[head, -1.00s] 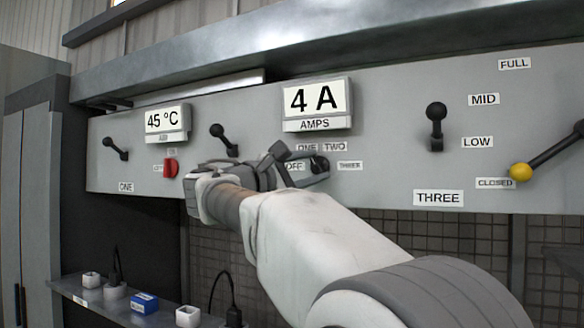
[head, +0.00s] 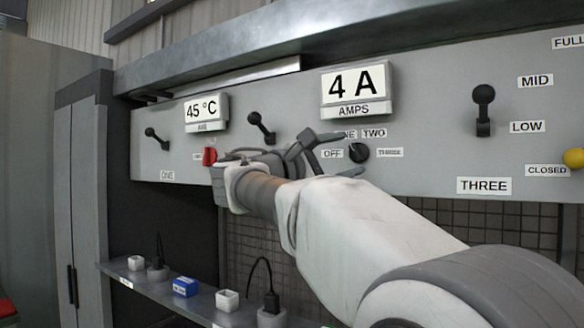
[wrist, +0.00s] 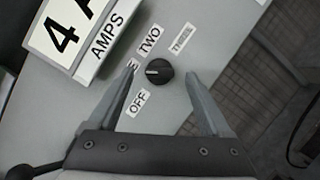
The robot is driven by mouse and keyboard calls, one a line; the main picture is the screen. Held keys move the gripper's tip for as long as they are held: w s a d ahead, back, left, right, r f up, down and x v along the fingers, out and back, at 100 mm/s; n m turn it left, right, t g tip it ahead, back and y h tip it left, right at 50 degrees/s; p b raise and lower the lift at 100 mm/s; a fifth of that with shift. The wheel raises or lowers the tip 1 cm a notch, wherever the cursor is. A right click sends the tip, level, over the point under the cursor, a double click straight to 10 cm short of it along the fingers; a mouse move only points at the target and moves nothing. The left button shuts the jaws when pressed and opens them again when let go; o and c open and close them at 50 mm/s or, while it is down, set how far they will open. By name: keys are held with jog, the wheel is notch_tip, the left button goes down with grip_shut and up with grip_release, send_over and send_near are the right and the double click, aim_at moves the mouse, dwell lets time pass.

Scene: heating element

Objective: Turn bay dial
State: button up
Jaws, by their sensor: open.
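The bay dial is a round black knob (head: 358,152) on the grey panel under the 4 A AMPS display (head: 356,92). OFF, ONE, TWO and THREE labels surround it. In the wrist view the dial (wrist: 159,73) shows a white mark on its left side, towards the ONE label, which a finger partly covers. My gripper (head: 349,153) is open in front of the panel. In the wrist view its fingers (wrist: 161,70) stand apart on either side of the dial. I see no contact with the dial, and the exact distance is unclear.
A red knob (head: 209,156) lies left, partly beside my gripper. Black levers (head: 262,128) stick out from the panel, and a yellow-knobbed lever (head: 574,158) is at the far right. A shelf (head: 130,278) with small boxes and cables runs below.

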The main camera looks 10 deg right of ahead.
jog(key=b+v, duration=0.1)
jog(key=v, duration=1.4)
jog(key=s+d+f+m+g+y, duration=0.1)
jog(key=s+d+f+y, duration=0.4)
jog(key=f, duration=0.5)
jog(key=s+d+f+m+g+y, duration=0.15)
jog(key=s+d+f+y, duration=0.35)
jog(key=f, duration=0.5)
jog(key=s+a+f+m+y, duration=0.2)
jog(key=s+f+m+y, duration=0.2)
jog(key=f, duration=0.4)
jog(key=s+a+f+m+y, duration=0.3)
jog(key=s+f+m+y, duration=0.1)
jog(key=s+f, duration=0.3)
jog(key=shift+f, duration=1.3)
jog(key=shift+g, duration=0.25)
